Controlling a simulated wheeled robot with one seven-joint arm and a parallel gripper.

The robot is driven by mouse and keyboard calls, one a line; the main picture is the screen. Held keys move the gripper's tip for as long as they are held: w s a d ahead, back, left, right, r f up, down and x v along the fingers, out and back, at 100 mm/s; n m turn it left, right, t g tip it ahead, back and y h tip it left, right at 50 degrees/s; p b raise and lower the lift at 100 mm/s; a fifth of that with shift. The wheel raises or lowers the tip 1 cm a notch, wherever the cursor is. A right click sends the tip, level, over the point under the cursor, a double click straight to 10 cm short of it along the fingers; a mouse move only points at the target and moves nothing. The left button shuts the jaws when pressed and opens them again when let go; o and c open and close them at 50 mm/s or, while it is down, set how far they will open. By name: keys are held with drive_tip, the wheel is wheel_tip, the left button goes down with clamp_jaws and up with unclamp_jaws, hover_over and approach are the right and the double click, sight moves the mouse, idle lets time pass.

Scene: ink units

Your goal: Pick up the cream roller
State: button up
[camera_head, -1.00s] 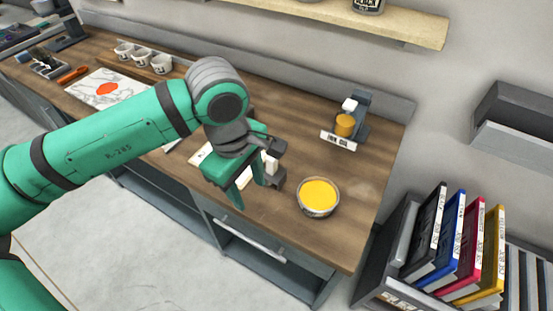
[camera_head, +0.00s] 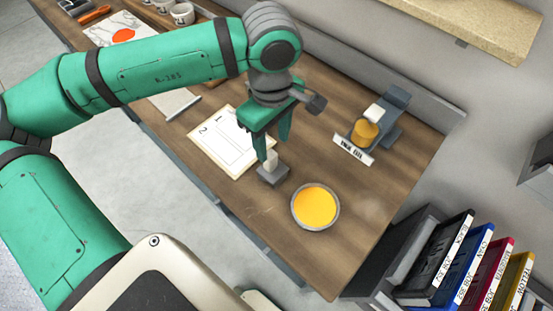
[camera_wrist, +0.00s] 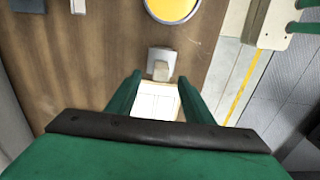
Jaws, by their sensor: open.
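A small cream piece, which looks like the cream roller (camera_head: 271,160), stands on a grey block (camera_head: 273,177) on the wooden counter. In the wrist view the cream roller (camera_wrist: 161,71) is just ahead of the fingertips, roughly centred between them, on its grey block (camera_wrist: 161,55). My gripper (camera_head: 273,146) is open and empty, pointing down over the roller. Its fingers (camera_wrist: 160,78) stand apart on either side of the roller's line; whether they reach down beside it I cannot tell. One finger partly overlaps the roller in the head view.
A round dish of yellow ink (camera_head: 316,207) stands close, right of the block. A numbered white sheet (camera_head: 223,142) lies to the left. A grey stand with an amber cylinder (camera_head: 365,131) and white top is at the back right.

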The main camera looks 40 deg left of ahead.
sight(272, 156)
drive_tip(key=shift+s+f, duration=0.15)
drive_tip(key=shift+f, duration=3.95)
drive_tip(key=c, duration=1.1)
